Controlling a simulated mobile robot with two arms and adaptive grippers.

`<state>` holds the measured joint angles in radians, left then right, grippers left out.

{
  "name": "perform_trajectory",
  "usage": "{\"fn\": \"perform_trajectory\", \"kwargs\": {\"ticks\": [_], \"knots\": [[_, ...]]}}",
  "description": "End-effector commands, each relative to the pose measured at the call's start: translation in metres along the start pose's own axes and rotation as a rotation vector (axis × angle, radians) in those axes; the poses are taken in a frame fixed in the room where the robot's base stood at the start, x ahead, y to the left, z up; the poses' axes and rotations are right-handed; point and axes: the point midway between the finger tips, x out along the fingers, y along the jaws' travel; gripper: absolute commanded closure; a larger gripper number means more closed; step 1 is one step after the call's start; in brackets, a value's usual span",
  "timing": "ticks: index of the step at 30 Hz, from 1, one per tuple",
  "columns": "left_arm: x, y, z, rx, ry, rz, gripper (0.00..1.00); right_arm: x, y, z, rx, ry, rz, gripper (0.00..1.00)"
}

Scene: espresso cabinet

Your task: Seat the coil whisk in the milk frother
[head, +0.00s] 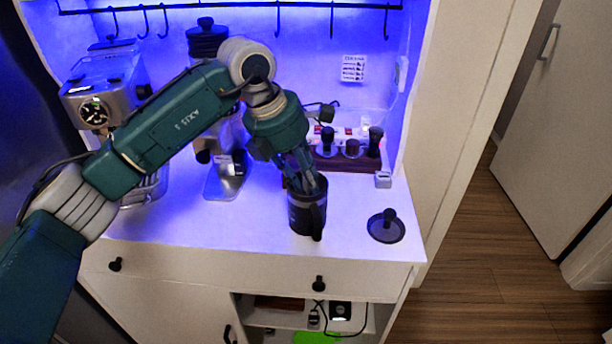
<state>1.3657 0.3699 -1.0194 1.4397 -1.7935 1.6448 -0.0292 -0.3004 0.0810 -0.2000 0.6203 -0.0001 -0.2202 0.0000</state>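The milk frother, a dark jug with a handle (307,212), stands upright near the front of the white counter, right of its middle. My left gripper (308,182) points down at the frother's mouth, its fingertips at or inside the rim. I cannot tell whether the fingers are open or shut. The coil whisk cannot be made out; the gripper and the jug wall hide the inside. A round black lid with a knob (386,228) lies on the counter to the right of the frother. My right gripper is not in view.
An espresso machine (95,95) stands at the back left, with a grinder (225,170) beside it. A dark wooden stand with black-handled tools (350,155) is behind the frother. A small white box (383,180) sits at the right edge. Counter left of the frother is clear.

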Motion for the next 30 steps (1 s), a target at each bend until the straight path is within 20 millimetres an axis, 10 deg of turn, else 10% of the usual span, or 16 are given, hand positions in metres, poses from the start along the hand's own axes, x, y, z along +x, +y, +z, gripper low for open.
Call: {"fn": "perform_trajectory", "kwargs": {"ticks": [15, 30], "knots": [[-0.006, 0.001, 0.000, -0.001, -0.001, 0.002, 0.60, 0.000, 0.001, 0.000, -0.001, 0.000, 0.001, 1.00], [-0.101, 0.001, 0.001, 0.000, -0.002, 0.003, 0.60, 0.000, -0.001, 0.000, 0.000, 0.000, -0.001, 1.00]]}}
